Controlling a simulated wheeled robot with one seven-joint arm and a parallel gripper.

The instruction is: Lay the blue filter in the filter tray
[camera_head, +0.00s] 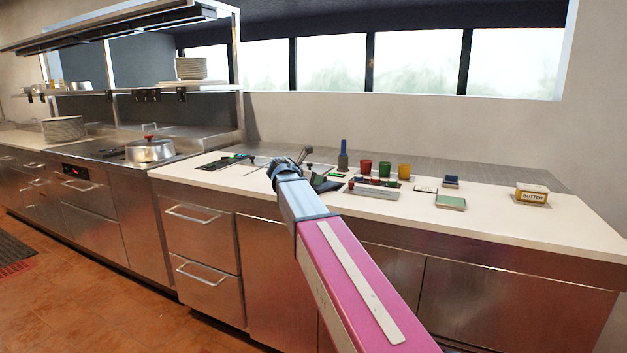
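My arm reaches up from the bottom right, and my gripper (305,155) is small and dark above the white counter, left of the row of cups. I cannot make out its fingers or whether it holds anything. A small dark-blue block (451,180) lies on the counter right of the cups; it may be the blue filter, but it is too small to be sure. In front of it is a flat, pale-edged item with a green top (450,202). A small pale tray-like item (425,189) lies left of the block. I cannot tell which is the filter tray.
Red (365,167), green (384,169) and yellow (404,171) cups stand behind a grey strip (375,193). A blue-topped bottle (343,156) is beside them. A butter box (532,194) sits far right. A lidded pot (150,149) is on the left stove. The right counter is mostly clear.

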